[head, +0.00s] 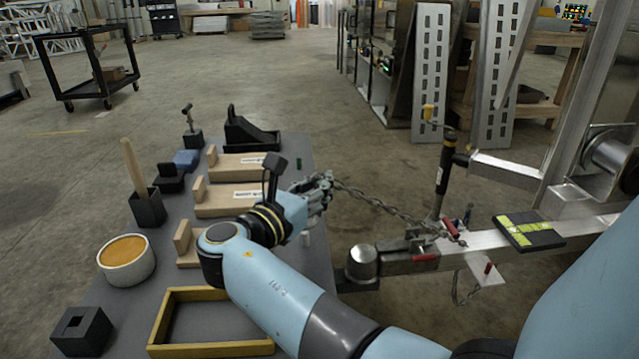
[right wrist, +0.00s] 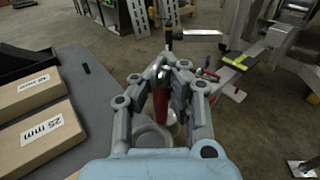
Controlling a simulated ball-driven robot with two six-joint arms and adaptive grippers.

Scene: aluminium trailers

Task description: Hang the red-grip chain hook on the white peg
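My right gripper (head: 322,186) is above the right part of the grey table (head: 125,290). In the right wrist view its fingers (right wrist: 163,80) are closed around the red grip of the chain hook (right wrist: 162,104). In the head view the grip is hidden by the hand. A chain (head: 385,206) runs from the hand rightward to the trailer tongue. A small white upright piece (head: 305,239), apparently the white peg, stands near the table's right edge beside my forearm. The hook is apart from it. My left gripper is not in view.
Labelled wooden blocks (head: 232,197) lie on the table, with a yellow-framed tray (head: 170,322), a round bowl (head: 126,274) and black holders around. The metal trailer tongue (head: 395,262) lies just right of the table. Open floor is beyond.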

